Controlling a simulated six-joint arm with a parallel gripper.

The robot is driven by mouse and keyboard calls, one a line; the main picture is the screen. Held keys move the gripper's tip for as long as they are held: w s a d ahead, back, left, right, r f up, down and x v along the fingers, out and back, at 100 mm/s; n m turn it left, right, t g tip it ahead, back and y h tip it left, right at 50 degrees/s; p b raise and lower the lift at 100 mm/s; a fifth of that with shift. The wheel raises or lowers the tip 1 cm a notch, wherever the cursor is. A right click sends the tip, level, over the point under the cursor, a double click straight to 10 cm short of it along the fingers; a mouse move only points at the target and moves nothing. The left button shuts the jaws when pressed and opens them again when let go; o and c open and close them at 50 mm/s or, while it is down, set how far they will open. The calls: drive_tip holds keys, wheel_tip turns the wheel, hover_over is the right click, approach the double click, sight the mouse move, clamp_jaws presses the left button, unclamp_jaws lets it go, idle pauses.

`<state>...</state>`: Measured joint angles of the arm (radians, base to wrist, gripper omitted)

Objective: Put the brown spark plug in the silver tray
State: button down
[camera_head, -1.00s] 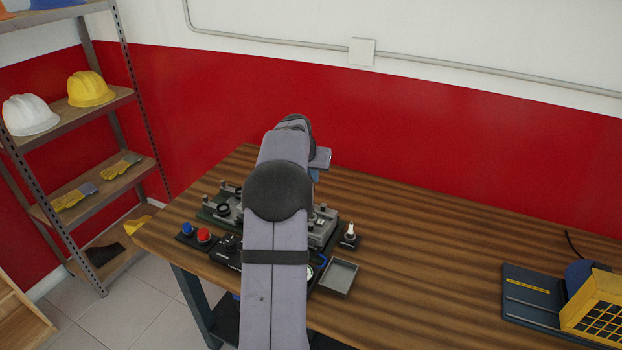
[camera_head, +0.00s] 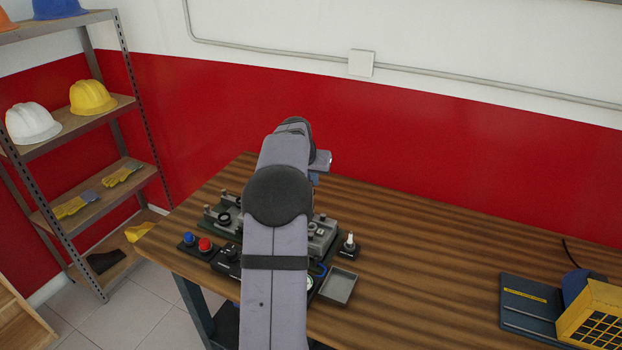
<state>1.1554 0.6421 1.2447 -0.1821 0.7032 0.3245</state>
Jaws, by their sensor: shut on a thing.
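The silver tray (camera_head: 354,274) is a small, shallow, square grey tray on the wooden table, just right of my arm. It looks empty. No brown spark plug shows in the head view. A spark plug with a white body (camera_head: 350,240) stands upright on a small black base behind the tray. My arm reaches away over the engine trainer and covers its middle. My gripper's fingers are hidden behind the arm, so what they hold does not show.
The engine trainer (camera_head: 322,238) has grey metal parts on both sides of my arm. Blue (camera_head: 188,239) and red (camera_head: 205,244) buttons sit at its left. A yellow caged device (camera_head: 592,315) stands at the table's right. The table between is clear.

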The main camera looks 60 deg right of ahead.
drive_tip(key=shift+f, duration=0.15)
drive_tip(key=shift+w+f+b, duration=0.1)
drive_tip(key=shift+w+b, duration=0.05)
drive_tip(key=shift+b, duration=0.15)
drive_tip(key=shift+w+a+b, duration=0.1)
drive_tip(key=shift+w+b, duration=0.2)
drive_tip(key=shift+b, duration=0.4)
drive_tip(key=s+a+f+m+g+y+b, duration=0.1)
drive_tip(key=s+a+f+m+g, duration=0.2)
drive_tip(key=s+a+m, duration=0.3)
drive_tip(key=s+a+f+m+g+y+b, duration=0.1)
drive_tip(key=s+a+f+m+g+b, duration=0.1)
drive_tip(key=s+a+f+m, duration=0.3)
drive_tip(key=s+f+m+g, duration=0.1)
drive_tip(key=s+m, duration=0.1)
drive_tip(key=s, duration=0.2)
drive_tip(key=shift+s+a+f+g+y, duration=0.2)
drive_tip(key=shift+a+f+g+y, duration=0.1)
drive_tip(key=shift+a+y, duration=0.1)
